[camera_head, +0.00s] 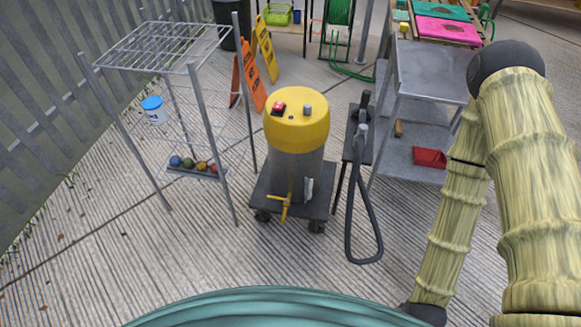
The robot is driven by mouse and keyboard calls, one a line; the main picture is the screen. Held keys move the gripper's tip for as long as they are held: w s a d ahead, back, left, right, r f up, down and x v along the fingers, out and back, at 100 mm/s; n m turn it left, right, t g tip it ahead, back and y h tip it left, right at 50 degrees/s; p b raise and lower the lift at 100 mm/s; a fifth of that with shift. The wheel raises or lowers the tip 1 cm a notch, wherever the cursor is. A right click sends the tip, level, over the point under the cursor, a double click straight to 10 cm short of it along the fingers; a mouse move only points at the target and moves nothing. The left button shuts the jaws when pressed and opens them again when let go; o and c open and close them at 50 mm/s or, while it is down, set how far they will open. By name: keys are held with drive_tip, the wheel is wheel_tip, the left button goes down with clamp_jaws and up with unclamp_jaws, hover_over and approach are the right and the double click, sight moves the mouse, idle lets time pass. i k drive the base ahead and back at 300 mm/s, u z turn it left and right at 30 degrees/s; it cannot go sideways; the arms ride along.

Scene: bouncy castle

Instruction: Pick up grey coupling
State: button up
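A small grey cylinder (307,111), which looks like the grey coupling, stands on the yellow top (296,133) of a grey drum near the middle of the view. A red and black item (278,109) lies to its left on the same top, a little apart. My arm comes in from the right, bends at a dark joint at the upper right and runs down to a dark joint at the bottom edge. My gripper is not in view. The arm is well to the right of the drum, and nothing covers the cylinder.
The drum stands on a dark wheeled base (317,207). A black hose (378,235) hangs from a narrow stand to its right. A grey shelf cart (435,68) holds a red tray (430,157). A wire rack (165,45) stands left. The front decking (120,250) is clear.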

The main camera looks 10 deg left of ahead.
sight(361, 133)
drive_tip(key=z, duration=1.25)
drive_tip(key=i, duration=0.4)
drive_tip(key=u, duration=2.3)
